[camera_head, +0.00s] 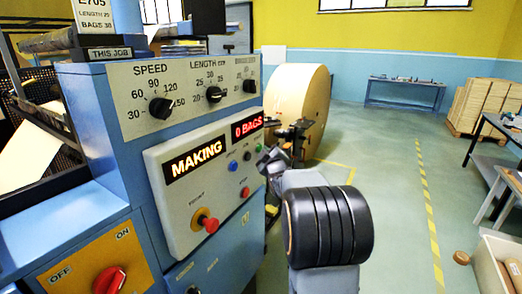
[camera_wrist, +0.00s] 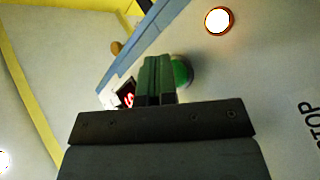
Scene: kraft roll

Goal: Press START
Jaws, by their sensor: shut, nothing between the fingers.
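The control panel (camera_head: 190,190) is on the side of the blue machine, with its display (camera_head: 197,161) reading MAKING and another display (camera_head: 247,127) reading 0 BAGS. My gripper (camera_head: 266,162) is at the panel's right edge. In the wrist view my gripper (camera_wrist: 159,78) is shut and empty, its fingertips overlapping the left side of a green button (camera_wrist: 182,72). I cannot tell whether they touch it. No START label is readable.
The panel also has a blue button (camera_head: 232,166), a red button (camera_head: 245,192) and a red mushroom knob (camera_head: 209,224). In the wrist view, a lit round lamp (camera_wrist: 218,20) and STOP lettering (camera_wrist: 312,125) show. A large kraft roll (camera_head: 300,95) stands behind my arm.

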